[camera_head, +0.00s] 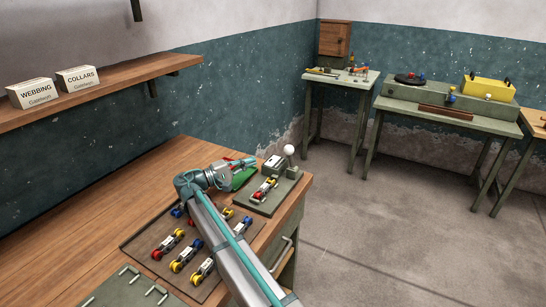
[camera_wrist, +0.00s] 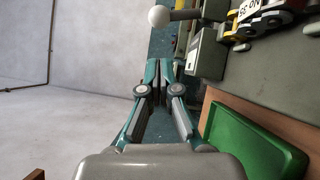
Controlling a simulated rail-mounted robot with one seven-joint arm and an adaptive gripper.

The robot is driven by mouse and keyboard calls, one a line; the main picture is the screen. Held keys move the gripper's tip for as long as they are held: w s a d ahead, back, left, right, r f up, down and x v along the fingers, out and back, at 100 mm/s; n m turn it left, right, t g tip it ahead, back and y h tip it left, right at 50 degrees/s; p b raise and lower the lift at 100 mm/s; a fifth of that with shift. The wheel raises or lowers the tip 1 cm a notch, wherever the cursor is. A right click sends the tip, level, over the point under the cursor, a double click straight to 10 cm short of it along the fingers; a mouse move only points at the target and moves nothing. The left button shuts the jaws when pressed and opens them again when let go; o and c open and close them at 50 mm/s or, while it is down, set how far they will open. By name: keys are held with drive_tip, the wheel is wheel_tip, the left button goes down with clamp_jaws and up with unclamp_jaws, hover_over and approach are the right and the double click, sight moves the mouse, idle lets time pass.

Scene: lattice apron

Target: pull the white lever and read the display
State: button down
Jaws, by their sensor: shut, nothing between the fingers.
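The lever with a white ball knob (camera_head: 289,150) stands upright at the right end of a grey-green fixture (camera_head: 285,194) near the bench's far corner. In the wrist view the white knob (camera_wrist: 158,16) is at the top, on a dark rod. Beside it is a small grey box (camera_head: 273,162), perhaps the display; no reading can be made out. My gripper (camera_head: 250,161) is shut and empty, left of the box and apart from the knob. Its closed fingertips (camera_wrist: 161,66) point toward the lever side in the wrist view.
A small wheeled piece (camera_head: 264,189) sits on the fixture. A green tray (camera_wrist: 250,145) lies close beside my gripper. A brown tray (camera_head: 140,243) with several coloured wheeled pieces is nearer. A shelf (camera_head: 120,84) with two labelled boxes hangs left. Other tables stand across open floor.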

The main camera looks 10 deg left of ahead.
drive_tip(key=shift+d, duration=0.1)
drive_tip(key=r+p, duration=0.1)
drive_tip(key=p, duration=0.1)
hover_over(276, 166)
drive_tip(key=shift+w, duration=0.15)
idle(0.3)
drive_tip(key=shift+a, duration=0.2)
drive_tip(key=shift+d, duration=0.1)
drive_tip(key=shift+d+r+m, duration=0.1)
drive_tip(key=shift+r+m, duration=0.1)
drive_tip(key=shift+m, duration=0.1)
